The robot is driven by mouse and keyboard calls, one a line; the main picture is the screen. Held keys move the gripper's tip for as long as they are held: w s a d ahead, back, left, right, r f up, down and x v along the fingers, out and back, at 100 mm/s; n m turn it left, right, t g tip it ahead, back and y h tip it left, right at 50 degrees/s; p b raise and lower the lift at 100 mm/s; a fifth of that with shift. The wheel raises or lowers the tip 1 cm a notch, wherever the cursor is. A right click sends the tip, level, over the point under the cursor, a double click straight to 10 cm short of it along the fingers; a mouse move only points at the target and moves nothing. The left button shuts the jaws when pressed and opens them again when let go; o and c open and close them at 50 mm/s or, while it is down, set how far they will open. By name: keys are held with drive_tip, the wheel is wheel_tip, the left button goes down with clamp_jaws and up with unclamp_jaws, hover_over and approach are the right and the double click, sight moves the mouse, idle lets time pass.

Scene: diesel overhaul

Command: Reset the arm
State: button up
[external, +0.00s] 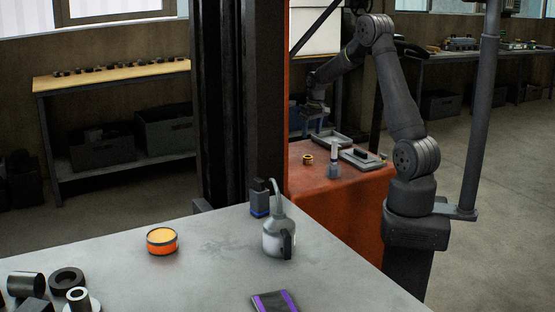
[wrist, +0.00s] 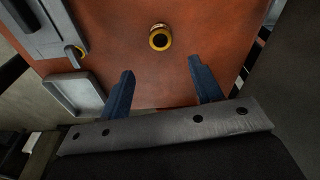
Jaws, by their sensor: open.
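My gripper (wrist: 158,88) is open in the wrist view, its two blue fingers apart with nothing between them. Below the fingers is a red-orange work surface (wrist: 215,35), with a small brass ring (wrist: 160,38) lying a little beyond the fingertips. In the external view my arm bends over the red surface (external: 325,196), and my gripper (external: 313,121) hangs above its far part. The brass ring (external: 307,159) sits below and apart from my gripper. The fingers are small and dark in the external view.
A grey tray (wrist: 76,95) lies left of the fingers, beside a larger grey part (wrist: 45,25). A small grey bottle-like item (external: 334,165) stands on the red surface. In front, a grey table (external: 200,265) holds an oil can (external: 278,238) and an orange tin (external: 161,243).

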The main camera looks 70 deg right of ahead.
sight(308, 157)
drive_tip(key=f, duration=0.8)
drive_tip(key=w+f, duration=0.1)
drive_tip(key=f, duration=0.3)
drive_tip(key=shift+w+d, duration=0.1)
drive_tip(key=shift+d, duration=0.3)
drive_tip(key=shift+r, duration=1.6)
